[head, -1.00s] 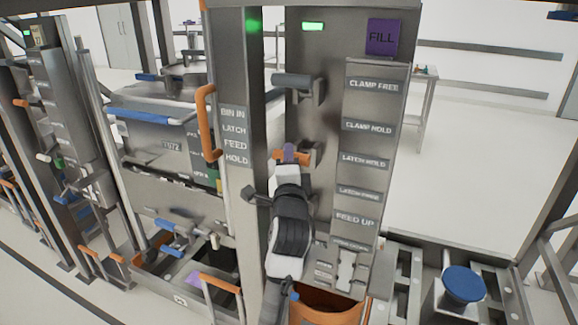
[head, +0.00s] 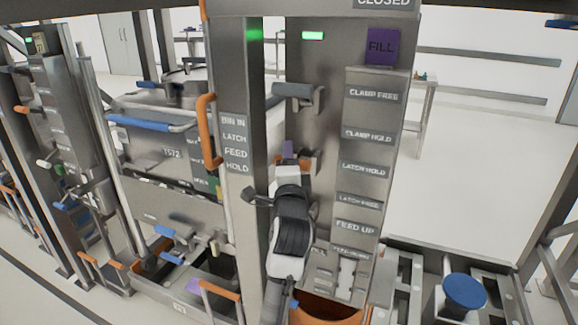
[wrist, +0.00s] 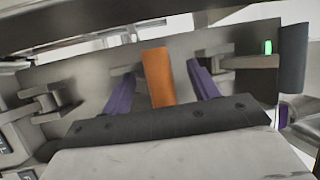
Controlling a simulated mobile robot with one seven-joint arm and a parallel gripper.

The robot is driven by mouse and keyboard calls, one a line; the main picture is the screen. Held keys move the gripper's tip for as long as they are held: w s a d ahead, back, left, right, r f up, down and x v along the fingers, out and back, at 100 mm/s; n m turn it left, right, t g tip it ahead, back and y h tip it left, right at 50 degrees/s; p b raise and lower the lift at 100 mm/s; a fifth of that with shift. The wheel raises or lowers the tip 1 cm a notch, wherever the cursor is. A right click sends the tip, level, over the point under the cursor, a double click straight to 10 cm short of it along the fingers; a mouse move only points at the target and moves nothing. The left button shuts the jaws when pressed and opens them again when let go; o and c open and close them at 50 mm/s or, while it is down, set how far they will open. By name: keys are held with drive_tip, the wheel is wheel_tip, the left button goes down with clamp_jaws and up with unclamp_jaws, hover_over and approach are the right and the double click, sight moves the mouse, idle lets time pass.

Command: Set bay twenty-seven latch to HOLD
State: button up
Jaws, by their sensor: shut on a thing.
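The bay panel (head: 322,206) carries a label strip with CLAMP FREE, CLAMP HOLD, a LATCH HOLD label (head: 364,170) and a LATCH FREE label (head: 358,201). An orange latch handle (head: 305,164) sits roughly level with LATCH HOLD, partly hidden by my gripper (head: 289,150). In the wrist view the orange handle (wrist: 158,78) stands between the two purple fingers of my gripper (wrist: 161,82), which is shut on it. The bay number cannot be read.
A grey handle (head: 297,93) projects from the panel above the orange one. A post (head: 238,190) with an orange grab handle (head: 206,130) stands close on the left. A bin (head: 165,150) is beyond it.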

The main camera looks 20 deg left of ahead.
drive_tip(key=shift+d+r, duration=0.25)
drive_tip(key=shift+r, duration=0.2)
drive_tip(key=shift+s+d+f+t+b, duration=0.2)
drive_tip(key=shift+s+f+t+b, duration=0.1)
drive_tip(key=shift+s+b, duration=0.05)
drive_tip(key=b+v, duration=0.6)
drive_tip(key=v, duration=0.6)
drive_tip(key=shift+s, duration=0.4)
drive_tip(key=shift+f, duration=0.15)
